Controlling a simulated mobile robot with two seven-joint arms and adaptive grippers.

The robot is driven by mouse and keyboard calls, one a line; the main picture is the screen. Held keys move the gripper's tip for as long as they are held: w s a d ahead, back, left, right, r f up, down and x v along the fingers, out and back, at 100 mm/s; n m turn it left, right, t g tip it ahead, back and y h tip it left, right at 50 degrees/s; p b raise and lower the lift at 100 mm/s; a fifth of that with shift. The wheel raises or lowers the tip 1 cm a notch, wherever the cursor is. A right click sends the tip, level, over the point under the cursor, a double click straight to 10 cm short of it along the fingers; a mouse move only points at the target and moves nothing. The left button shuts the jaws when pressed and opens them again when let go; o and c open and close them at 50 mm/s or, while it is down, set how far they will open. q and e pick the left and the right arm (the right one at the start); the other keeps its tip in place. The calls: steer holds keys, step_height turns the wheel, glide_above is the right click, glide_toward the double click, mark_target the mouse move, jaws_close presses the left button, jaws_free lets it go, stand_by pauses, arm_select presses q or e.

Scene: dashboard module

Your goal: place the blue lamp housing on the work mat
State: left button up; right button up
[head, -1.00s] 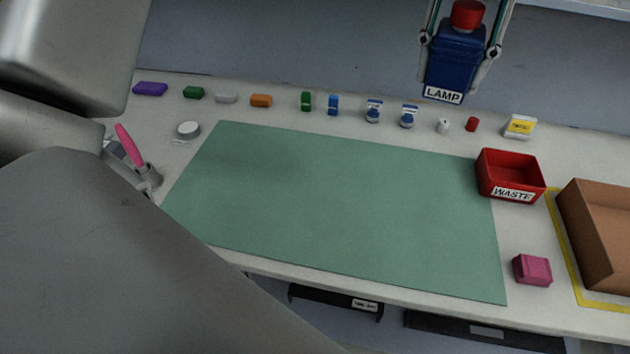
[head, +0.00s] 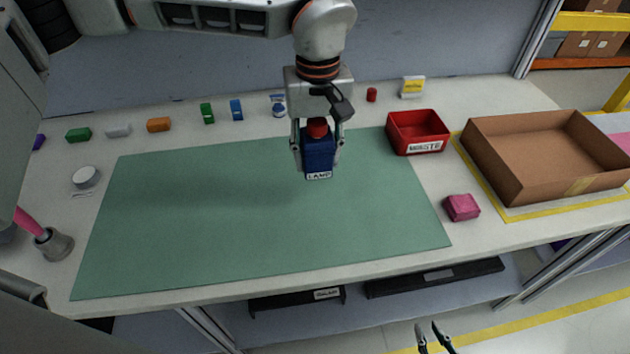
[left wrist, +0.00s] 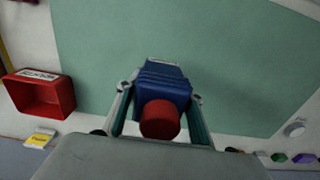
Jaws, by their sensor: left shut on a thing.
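The blue lamp housing (head: 319,157) has a red cap and a white LAMP label. My left gripper (head: 318,145) is shut on it from above, one finger on each side. It is held upright over the back part of the green work mat (head: 250,215); I cannot tell how high above the mat it is. In the left wrist view the lamp housing (left wrist: 163,85) sits between the fingers, with the mat (left wrist: 235,60) beyond it. My right gripper (head: 435,340) shows at the bottom edge of the head view, fingertips apart and empty, in front of the table.
A red WASTE bin (head: 417,133) stands just right of the mat. Beyond it is an open cardboard box (head: 540,150). A pink block (head: 461,207) lies near the mat's right edge. Several small parts line the back. The mat's front and left are clear.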

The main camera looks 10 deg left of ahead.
mark_target(317, 138)
arm_select(q)
steer(key=shift+f, duration=3.85)
steer(key=shift+f, duration=0.1)
steer(key=o, duration=1.2)
steer(key=shift+f, duration=0.1)
step_height(317, 138, up, 12)
steer(key=shift+r, duration=0.2)
